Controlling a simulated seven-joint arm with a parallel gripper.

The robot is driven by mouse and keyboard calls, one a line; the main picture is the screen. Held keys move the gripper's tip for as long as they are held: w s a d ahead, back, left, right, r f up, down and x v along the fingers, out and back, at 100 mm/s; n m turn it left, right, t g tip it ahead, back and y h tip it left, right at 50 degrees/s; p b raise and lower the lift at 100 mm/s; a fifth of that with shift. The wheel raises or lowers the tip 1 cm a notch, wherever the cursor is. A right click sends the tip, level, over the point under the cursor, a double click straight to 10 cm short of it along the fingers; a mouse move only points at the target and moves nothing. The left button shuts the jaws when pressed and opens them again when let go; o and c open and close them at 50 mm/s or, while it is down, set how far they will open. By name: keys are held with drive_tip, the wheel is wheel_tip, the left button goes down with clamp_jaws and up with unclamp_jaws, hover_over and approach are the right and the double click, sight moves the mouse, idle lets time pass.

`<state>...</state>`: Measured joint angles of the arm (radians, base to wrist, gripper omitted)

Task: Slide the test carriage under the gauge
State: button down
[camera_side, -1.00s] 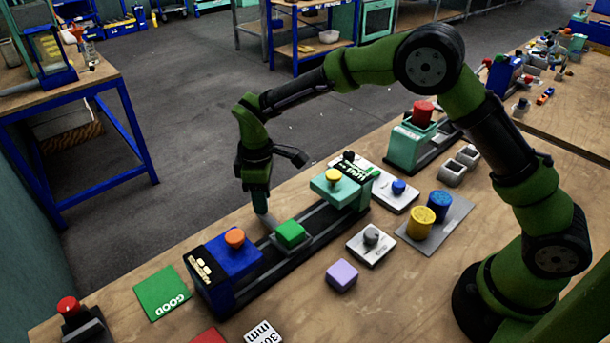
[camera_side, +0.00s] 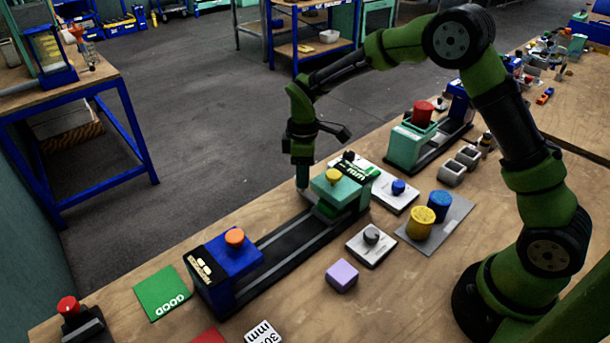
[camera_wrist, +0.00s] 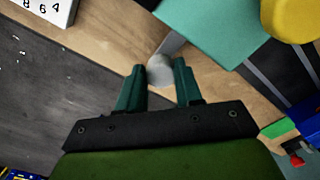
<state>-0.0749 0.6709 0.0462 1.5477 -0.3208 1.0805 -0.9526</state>
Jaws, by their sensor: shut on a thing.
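The carriage with its green block (camera_side: 326,210) is mostly hidden under the teal head with a yellow knob (camera_side: 340,190) at the far end of the black rail (camera_side: 290,238). Only a little green shows beneath the head. My gripper (camera_side: 302,187) is low at the left side of the rail, beside the teal head. In the wrist view, my gripper (camera_wrist: 160,88) is shut on a round grey handle (camera_wrist: 160,70) with a thin arm running toward the teal head (camera_wrist: 212,28). The carriage body is hidden there.
A blue head with an orange knob (camera_side: 228,258) stands at the rail's near end. A green GOOD card (camera_side: 162,293), a purple block (camera_side: 342,275), a grey-knobbed plate (camera_side: 371,246) and yellow and blue cylinders lie around. Another teal press (camera_side: 415,143) stands behind.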

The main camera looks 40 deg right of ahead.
drive_tip(key=shift+d, duration=0.35)
drive_tip(key=c, duration=0.9)
unclamp_jaws()
drive_tip(key=shift+o, duration=0.7)
drive_tip(key=shift+a, duration=0.1)
wheel_tip(320, 180, up, 17)
